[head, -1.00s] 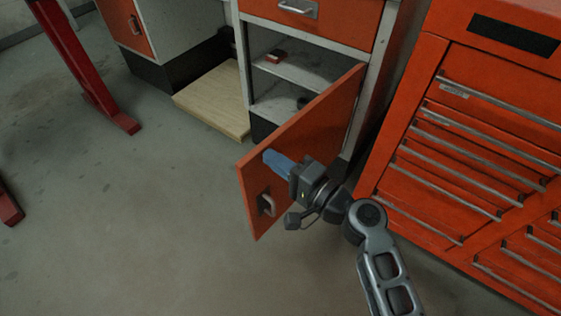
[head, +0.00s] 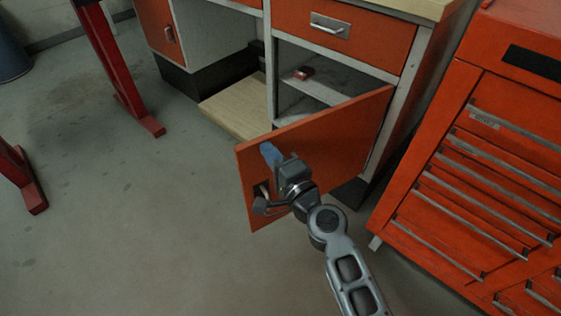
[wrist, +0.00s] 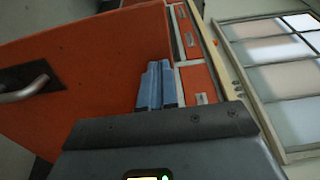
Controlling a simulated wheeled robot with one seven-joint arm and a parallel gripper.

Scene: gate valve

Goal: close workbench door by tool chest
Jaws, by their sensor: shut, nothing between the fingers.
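The orange workbench door (head: 335,130) stands open, hinged on its right side by the tool chest (head: 470,170), and swings out into the room. Its metal handle is partly hidden behind my gripper in the head view; it shows clearly in the wrist view (wrist: 24,92). My gripper (head: 270,153) has blue fingers, shut and empty, in front of the door's outer face near the free edge, just above the handle. In the wrist view the fingers (wrist: 159,86) appear beside the door's face; I cannot tell whether they touch it.
The open cabinet shows a shelf (head: 310,88) with a small red object (head: 303,73). An orange drawer (head: 340,32) above is shut. A wooden board (head: 235,108) lies low at left. Red stand legs (head: 118,70) are farther left. The floor (head: 150,220) at left is clear.

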